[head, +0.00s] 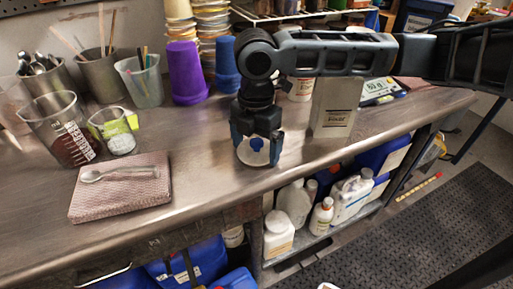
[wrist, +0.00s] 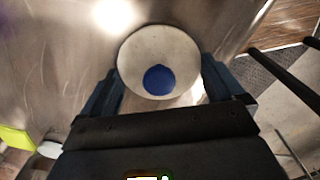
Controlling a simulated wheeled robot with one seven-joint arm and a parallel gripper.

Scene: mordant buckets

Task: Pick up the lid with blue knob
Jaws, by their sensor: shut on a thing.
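The lid with blue knob (head: 258,153) is a small white disc with a round blue knob, at the middle of the metal counter near its front edge. It also shows in the wrist view (wrist: 157,48), white with the blue knob at its lower side. My gripper (head: 257,146) points down over the lid. Its two dark blue fingers stand at either side of the lid and are shut on it. In the wrist view my gripper (wrist: 160,82) spans the lid. I cannot tell whether the lid touches the counter.
Left on the metal counter (head: 210,180) are a folded cloth (head: 115,203) with a spoon (head: 120,174), a measuring beaker (head: 58,128) and a small glass (head: 112,130). Purple cups (head: 187,72) stand behind. A pale container (head: 335,107) stands right of my gripper. Bottles fill the shelf below.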

